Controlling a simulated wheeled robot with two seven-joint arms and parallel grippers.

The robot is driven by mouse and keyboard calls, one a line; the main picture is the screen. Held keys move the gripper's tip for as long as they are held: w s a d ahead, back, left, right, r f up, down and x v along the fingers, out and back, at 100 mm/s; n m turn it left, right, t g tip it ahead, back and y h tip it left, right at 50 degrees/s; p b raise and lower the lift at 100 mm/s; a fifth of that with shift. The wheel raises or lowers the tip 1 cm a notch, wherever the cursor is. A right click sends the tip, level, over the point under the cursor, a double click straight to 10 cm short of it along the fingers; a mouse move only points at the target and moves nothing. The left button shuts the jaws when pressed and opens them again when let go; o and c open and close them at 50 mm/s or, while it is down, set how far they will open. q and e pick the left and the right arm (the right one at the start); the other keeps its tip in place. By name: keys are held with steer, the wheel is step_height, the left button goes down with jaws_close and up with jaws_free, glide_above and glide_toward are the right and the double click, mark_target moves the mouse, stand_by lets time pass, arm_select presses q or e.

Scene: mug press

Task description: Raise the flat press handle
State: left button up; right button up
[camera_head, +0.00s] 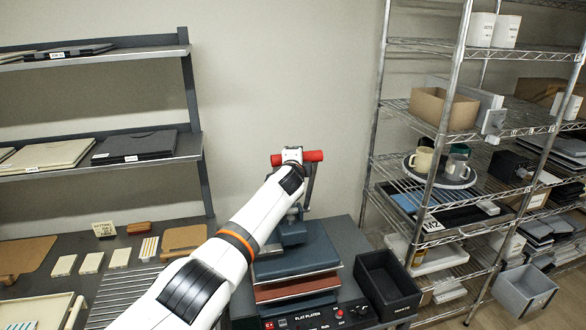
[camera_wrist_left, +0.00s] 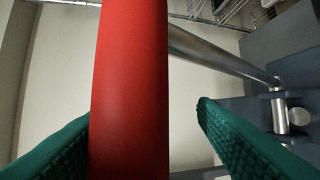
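The flat press (camera_head: 310,255) stands on the bench below my left arm, with a blue upper platen over a reddish layer. Its red handle grip (camera_head: 314,156) is high above the platen, on a dark lever (camera_head: 309,188) that looks near upright. My left gripper is at the grip; my wrist hides its fingers in the head view. In the left wrist view the red grip (camera_wrist_left: 130,90) lies between the green fingers of my left gripper (camera_wrist_left: 143,115). A clear gap shows on the right side; contact on the left is unclear. My right gripper is out of view.
A black bin (camera_head: 388,283) stands right of the press. A wire rack (camera_head: 440,140) with mugs and boxes is further right. Shelves with flat boards (camera_head: 100,150) are at left. The wall behind the handle is bare.

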arm_select(q)
steer(key=shift+p+v, duration=1.15)
steer(key=shift+v, duration=0.15)
steer(key=b+v, duration=0.2)
steer(key=v, duration=0.6)
steer(key=shift+s, duration=0.35)
steer(key=shift+a, duration=0.1)
